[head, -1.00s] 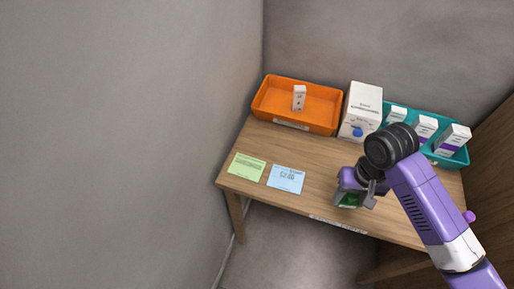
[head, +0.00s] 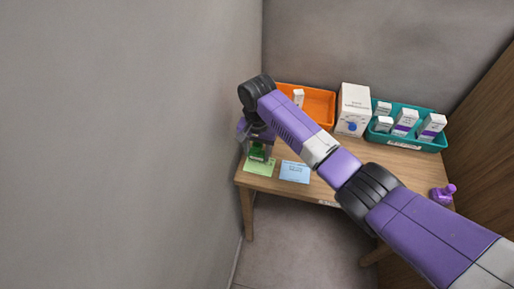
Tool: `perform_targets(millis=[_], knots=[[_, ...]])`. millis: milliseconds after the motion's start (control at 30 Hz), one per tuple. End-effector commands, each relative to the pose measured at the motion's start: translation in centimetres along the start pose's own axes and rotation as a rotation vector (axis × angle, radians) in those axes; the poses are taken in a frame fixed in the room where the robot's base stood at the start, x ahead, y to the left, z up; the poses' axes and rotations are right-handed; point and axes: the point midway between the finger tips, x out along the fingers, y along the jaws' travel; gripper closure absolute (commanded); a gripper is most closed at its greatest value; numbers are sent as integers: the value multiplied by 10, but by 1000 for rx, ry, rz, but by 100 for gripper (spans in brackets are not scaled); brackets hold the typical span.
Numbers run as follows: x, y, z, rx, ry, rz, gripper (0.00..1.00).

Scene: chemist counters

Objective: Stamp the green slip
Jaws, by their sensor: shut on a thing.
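The green slip (head: 262,169) lies flat near the counter's front left corner, beside the blue slip (head: 295,172). My gripper (head: 258,144) is over the back part of the green slip, with my arm reaching in from the right. It is shut on a green stamp (head: 257,156), which covers the slip's back edge in this view. I cannot tell whether the stamp touches the paper. The fingers are partly hidden by my wrist. A purple stamp-like object (head: 443,193) stands at the counter's right front.
An orange tray (head: 318,103) holding a small white box stands at the back, partly behind my arm. A white carton (head: 353,109) and a teal tray (head: 437,146) with several white boxes stand to its right. A grey wall (head: 150,140) is close on the left.

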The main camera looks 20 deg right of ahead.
Motion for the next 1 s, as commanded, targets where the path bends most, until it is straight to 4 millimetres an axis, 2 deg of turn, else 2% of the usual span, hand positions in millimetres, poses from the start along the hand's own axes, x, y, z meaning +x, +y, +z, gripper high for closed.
perform_targets(millis=[267,633,1000], knots=[[18,1,-1,1,2,0,75],[52,0,-1,-1,3,-1,75],[59,0,-1,-2,2,0,75]])
